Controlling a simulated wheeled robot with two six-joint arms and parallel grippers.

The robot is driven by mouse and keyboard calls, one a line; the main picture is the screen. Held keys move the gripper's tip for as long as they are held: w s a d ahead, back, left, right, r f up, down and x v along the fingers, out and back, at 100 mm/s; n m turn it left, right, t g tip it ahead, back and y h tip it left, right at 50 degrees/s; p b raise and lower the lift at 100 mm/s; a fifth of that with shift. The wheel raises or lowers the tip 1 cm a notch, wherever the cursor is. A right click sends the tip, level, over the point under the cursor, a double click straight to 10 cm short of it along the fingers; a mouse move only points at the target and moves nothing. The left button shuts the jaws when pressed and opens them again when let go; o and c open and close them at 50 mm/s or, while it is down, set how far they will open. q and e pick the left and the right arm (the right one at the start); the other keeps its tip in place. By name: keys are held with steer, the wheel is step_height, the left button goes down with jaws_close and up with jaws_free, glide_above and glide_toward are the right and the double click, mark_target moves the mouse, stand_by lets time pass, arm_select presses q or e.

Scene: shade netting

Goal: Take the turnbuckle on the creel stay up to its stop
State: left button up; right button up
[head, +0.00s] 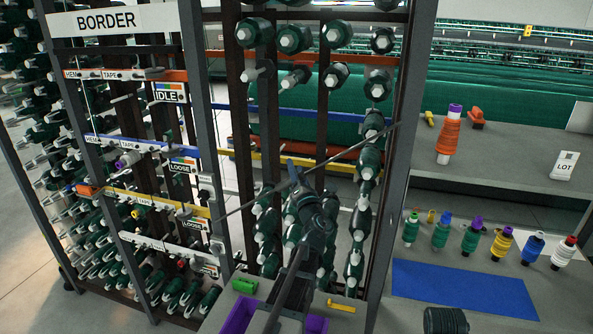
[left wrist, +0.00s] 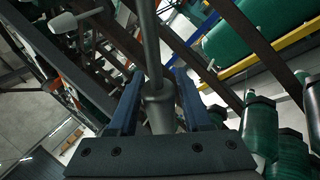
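The creel stay (head: 358,148) is a thin grey rod running diagonally across the front of the creel frame, lower left to upper right. In the left wrist view the rod (left wrist: 151,45) comes down the middle into a thicker grey turnbuckle body (left wrist: 160,108). My left gripper (head: 298,178) is at the middle of the stay and hides much of the turnbuckle in the head view. The stop cannot be made out. My right gripper is not in view.
The creel's dark posts (head: 405,150) and several green bobbins (head: 355,225) stand close behind and beside the gripper. At the right a grey bench (head: 560,300) carries coloured cones and a blue mat (head: 460,288). Left is a labelled rack with a BORDER sign (head: 106,21).

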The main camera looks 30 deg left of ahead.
arm_select(q)
jaws_close()
steer(key=n+g+y+b, duration=0.2)
steer(key=n+g+y, duration=0.1)
steer(key=n+g, duration=0.2)
steer(key=s+n+g+y+b, duration=0.1)
steer(key=n+g+y+b, duration=0.1)
steer(key=n+g+y, duration=0.2)
steer(key=r+n+g+y+b, duration=0.1)
steer(key=n+g+y+b, duration=0.1)
steer(key=n+g+y, duration=0.2)
steer(key=shift+s+a+r+n+g, duration=0.1)
steer(key=shift+s+n+g, duration=0.1)
steer(key=shift+n+g, duration=0.8)
steer(key=shift+s+a+n+g, duration=0.1)
steer(key=shift+s+n+g, duration=0.05)
steer(key=shift+n+g, duration=0.85)
steer(key=shift+s+d+n+g+h+b, duration=0.15)
steer(key=shift+s+n+g+h, duration=0.1)
steer(key=shift+n+g, duration=1)
steer(key=shift+s+a+n+g+h+b, duration=0.15)
steer(key=shift+s+n+g+h, duration=0.1)
steer(key=shift+n+g, duration=0.95)
steer(key=shift+d+g, duration=0.15)
steer(key=shift+g, duration=0.4)
